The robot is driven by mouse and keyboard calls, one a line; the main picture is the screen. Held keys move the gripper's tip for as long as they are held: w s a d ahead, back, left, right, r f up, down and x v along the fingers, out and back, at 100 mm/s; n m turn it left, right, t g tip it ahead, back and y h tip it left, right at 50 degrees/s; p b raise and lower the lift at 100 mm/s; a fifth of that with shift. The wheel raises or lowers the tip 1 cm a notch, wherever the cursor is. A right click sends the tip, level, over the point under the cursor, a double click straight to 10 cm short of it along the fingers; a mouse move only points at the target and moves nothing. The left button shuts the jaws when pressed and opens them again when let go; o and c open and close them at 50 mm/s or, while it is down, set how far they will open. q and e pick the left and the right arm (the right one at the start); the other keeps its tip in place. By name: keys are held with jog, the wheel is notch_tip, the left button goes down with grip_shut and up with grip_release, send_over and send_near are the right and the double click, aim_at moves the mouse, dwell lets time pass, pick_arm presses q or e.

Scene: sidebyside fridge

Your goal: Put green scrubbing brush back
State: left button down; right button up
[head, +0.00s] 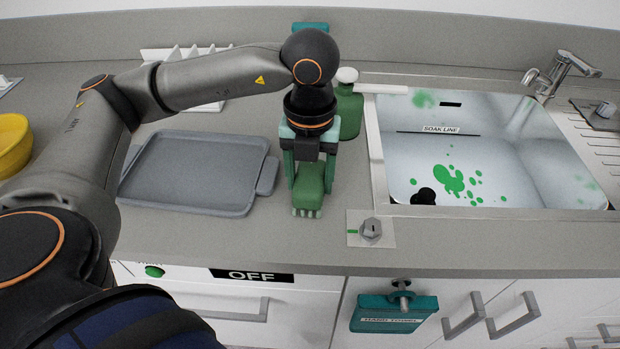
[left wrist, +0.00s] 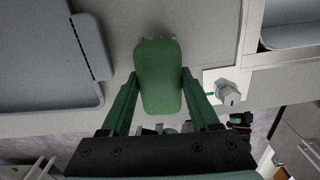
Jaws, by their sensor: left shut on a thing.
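The green scrubbing brush (head: 308,190) is between the fingers of my left gripper (head: 308,172), at the counter between the grey tray and the sink. My left gripper is shut on it, with a finger on each side. In the left wrist view the brush (left wrist: 159,78) shows its rounded green back, and bristles peek out at its far end. I cannot tell whether the bristles touch the counter. My right gripper is not in view.
A grey tray (head: 195,172) lies left of the brush. A green bottle (head: 349,110) stands behind it. The sink (head: 480,150) with green stains is at the right, and a knob on a plate (head: 371,229) is near the front edge. A yellow bowl (head: 12,145) is far left.

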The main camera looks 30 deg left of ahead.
aim_at(309, 175)
pick_arm(q)
jog(key=shift+f, duration=0.55)
jog(key=shift+c, duration=0.6)
grip_release()
jog(key=shift+r, duration=0.1)
notch_tip(309, 175, up, 12)
jog(key=p, duration=0.1)
jog(key=shift+r, duration=0.25)
